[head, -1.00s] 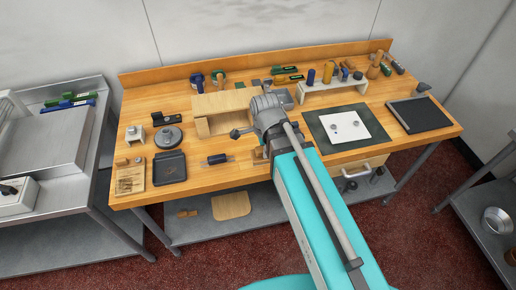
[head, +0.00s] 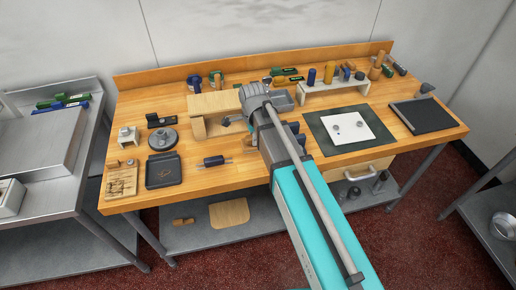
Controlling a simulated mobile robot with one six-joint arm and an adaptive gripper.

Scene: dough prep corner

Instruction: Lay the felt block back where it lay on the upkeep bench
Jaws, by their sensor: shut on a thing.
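The wooden bench (head: 202,182) fills the middle of the head view. My gripper (head: 230,122) is over its middle, at the end of my arm, mostly hidden behind my grey wrist. Only a small dark part shows at the wrist's left, in front of a wooden stand (head: 212,104). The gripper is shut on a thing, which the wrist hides. I cannot make out the felt block itself, nor how far it is above the bench top.
A black tray (head: 163,171) and a dark roller (head: 216,161) lie left of my arm. A white sheet on a dark mat (head: 320,137) and a black board (head: 424,116) lie right. A small rack (head: 312,92) stands behind. The front strip is partly bare.

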